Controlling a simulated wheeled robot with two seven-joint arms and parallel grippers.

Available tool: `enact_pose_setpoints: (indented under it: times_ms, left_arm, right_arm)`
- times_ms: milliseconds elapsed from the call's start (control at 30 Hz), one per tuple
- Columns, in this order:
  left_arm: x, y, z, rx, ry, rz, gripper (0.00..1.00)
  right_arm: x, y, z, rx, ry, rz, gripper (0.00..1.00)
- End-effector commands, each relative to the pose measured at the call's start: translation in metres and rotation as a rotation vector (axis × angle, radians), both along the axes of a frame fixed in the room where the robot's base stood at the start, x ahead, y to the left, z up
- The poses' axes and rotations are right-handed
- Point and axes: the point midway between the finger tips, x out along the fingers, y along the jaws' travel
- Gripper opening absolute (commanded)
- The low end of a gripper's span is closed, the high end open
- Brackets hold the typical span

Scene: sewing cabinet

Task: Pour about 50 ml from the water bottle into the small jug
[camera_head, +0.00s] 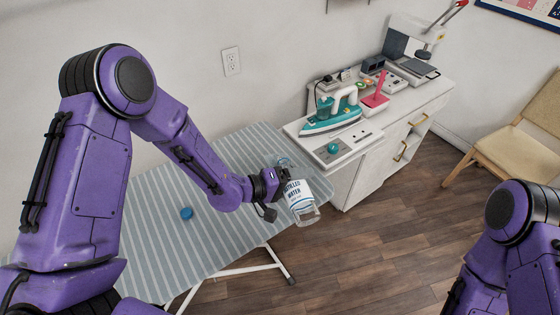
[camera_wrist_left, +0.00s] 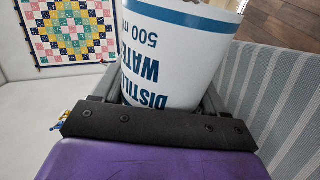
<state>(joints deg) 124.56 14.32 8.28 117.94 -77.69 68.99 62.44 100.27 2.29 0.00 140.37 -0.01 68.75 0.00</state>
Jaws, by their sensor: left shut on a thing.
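The water bottle (camera_head: 300,193) has a white label with a blue band and the words "DISTILLED WATER". My left gripper (camera_head: 280,184) is shut on it, at the right end of the striped ironing board. A clear part shows below the label. The label fills the top of the left wrist view (camera_wrist_left: 180,50), its text upside down and reading 500 ml. A faint clear shape (camera_head: 285,162) shows just behind the bottle; I cannot tell whether it is the bottle's neck or the small jug. The jug is not clearly visible. My right gripper is out of view.
A blue cap (camera_head: 186,213) lies on the ironing board (camera_head: 150,245), whose left part is otherwise clear. A white cabinet (camera_head: 352,165) stands right of the board, bearing a teal iron (camera_head: 332,118), a pink stand (camera_head: 375,100) and a sewing machine (camera_head: 415,35). A chair (camera_head: 515,150) stands far right.

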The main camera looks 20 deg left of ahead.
Motion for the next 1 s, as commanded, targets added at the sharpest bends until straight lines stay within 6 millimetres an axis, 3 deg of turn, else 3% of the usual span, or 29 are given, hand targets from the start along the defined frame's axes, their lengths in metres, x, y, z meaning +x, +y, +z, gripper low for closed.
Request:
enact_pose_setpoints:
  times_ms: [1000]
  left_arm:
    - [-0.0021,-0.0012,0.0048,-0.028,0.035,-0.001,0.21]
  right_arm:
    - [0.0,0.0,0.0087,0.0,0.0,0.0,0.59]
